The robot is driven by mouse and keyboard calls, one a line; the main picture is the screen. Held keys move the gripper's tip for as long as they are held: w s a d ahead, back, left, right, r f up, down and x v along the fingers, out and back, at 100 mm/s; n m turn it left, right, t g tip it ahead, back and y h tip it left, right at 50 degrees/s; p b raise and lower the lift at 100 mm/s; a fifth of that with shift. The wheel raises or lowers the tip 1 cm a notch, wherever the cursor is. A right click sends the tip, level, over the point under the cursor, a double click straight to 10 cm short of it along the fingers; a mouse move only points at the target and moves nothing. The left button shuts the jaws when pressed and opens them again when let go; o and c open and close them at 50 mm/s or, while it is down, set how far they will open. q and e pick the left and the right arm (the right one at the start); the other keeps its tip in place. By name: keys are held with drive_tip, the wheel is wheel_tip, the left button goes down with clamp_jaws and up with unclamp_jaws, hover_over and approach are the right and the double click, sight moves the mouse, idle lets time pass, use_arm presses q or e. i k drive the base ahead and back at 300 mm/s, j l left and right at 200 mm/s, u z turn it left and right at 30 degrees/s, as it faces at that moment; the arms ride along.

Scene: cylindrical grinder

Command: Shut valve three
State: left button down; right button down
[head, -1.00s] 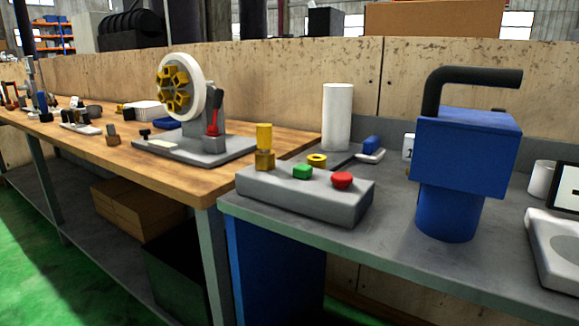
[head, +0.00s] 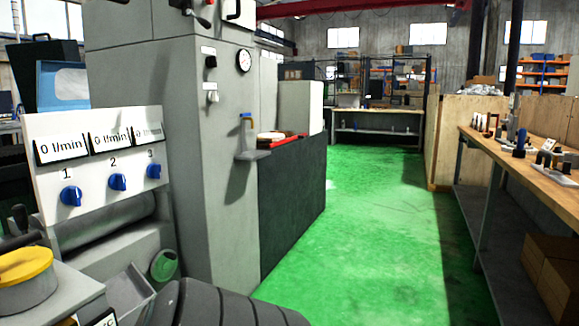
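A white panel (head: 98,165) on the left carries three blue valve knobs in a row, numbered 1, 2 and 3. Valve three (head: 154,171) is the rightmost knob, under the number 3. The display above it (head: 148,134) is too small and slanted to read surely. Valve one (head: 71,195) and valve two (head: 117,182) sit to its left, each under a display reading 0 l/min. The exact angle of the knobs is hard to tell. Neither of my grippers can be made out, and nothing touches the knobs.
A tall grey machine cabinet (head: 215,140) with a round gauge (head: 244,60) stands right of the panel. A yellow-topped round part (head: 25,265) is at lower left. A dark ribbed shape fills the bottom edge. The green floor (head: 350,230) is clear toward the wooden workbench (head: 530,178).

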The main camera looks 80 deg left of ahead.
sight(153, 170)
drive_tip(key=u, duration=3.2)
drive_tip(key=i+l, duration=0.15)
drive_tip(key=l, duration=0.15)
drive_tip(key=i+l+u, duration=0.1)
drive_tip(key=l, duration=0.2)
drive_tip(key=i+l+u, duration=0.1)
drive_tip(key=i+l, duration=0.25)
drive_tip(key=l, duration=0.25)
